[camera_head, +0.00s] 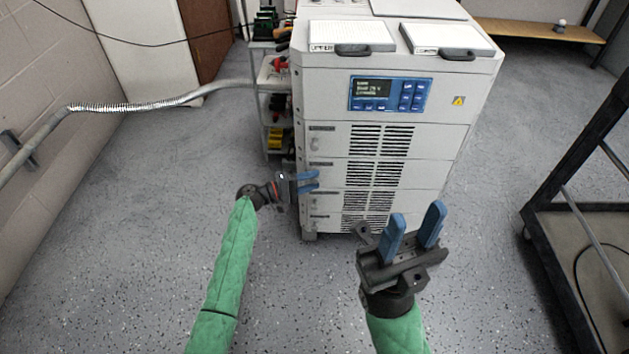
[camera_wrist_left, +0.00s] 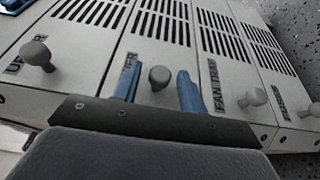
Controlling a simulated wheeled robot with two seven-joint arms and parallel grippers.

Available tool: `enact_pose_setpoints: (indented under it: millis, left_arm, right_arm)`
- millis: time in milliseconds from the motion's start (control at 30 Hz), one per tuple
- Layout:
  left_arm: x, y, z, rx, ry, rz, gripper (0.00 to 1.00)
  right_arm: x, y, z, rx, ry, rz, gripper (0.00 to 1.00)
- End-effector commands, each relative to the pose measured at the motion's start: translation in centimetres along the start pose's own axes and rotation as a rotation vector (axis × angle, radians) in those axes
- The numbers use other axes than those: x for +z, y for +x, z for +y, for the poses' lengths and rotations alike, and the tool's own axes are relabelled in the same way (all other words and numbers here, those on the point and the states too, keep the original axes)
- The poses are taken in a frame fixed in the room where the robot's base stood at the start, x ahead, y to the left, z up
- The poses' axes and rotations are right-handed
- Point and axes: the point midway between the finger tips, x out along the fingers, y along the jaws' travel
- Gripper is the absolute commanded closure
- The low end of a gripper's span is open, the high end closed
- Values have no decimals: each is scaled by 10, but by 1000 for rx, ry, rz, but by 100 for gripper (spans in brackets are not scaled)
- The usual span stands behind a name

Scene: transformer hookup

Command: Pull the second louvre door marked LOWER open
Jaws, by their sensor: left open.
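The second louvre door (camera_wrist_left: 172,42) has a label ending in "ER", partly hidden by a finger in the left wrist view. It looks shut and is the second panel down on the cabinet front (camera_head: 425,176). Its round grey knob (camera_wrist_left: 158,77) shows between the two blue fingers of my left gripper (camera_wrist_left: 157,92). The fingers are apart and do not visibly touch the knob. In the head view my left gripper (camera_head: 318,181) is at the cabinet's left front edge, hiding this knob. My right gripper (camera_head: 414,222) is open and empty, in front of the cabinet's lower right.
The UPPER door (camera_wrist_left: 75,45) lies above, with its own knob (camera_wrist_left: 37,53). The FAN TRAY panel (camera_wrist_left: 225,60) lies below, with a knob (camera_wrist_left: 252,97). A dark-framed cart (camera_head: 555,225) stands at the right. A shelf rack (camera_head: 268,100) is behind left. Floor is free at left.

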Motion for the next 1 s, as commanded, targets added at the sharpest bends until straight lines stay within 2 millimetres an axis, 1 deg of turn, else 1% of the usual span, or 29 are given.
enact_pose_setpoints:
  millis: [33,133,367,400,467,600,833,1000]
  left_arm:
    - [0,6,0,1,-1,-1,58]
    - [1,12,-1,0,-1,-1,58]
    - [1,14,0,-1,0,-1,58]
    - [1,14,0,-1,0,-1,60]
    - [1,14,0,-1,0,-1,72]
    - [1,14,-1,-1,-1,-1,100]
    - [2,14,-1,-1,-1,1,100]
    - [7,12,0,-2,-1,14,100]
  right_arm:
    - [0,-1,0,0,1,1,64]
    - [0,0,0,1,2,2,64]
    - [0,0,0,0,3,2,64]
    - [0,0,0,0,3,2,64]
    - [0,0,0,0,3,2,64]
    - [0,0,0,0,3,1,64]
    - [0,0,0,0,3,0,64]
    - [0,3,0,-1,0,0,64]
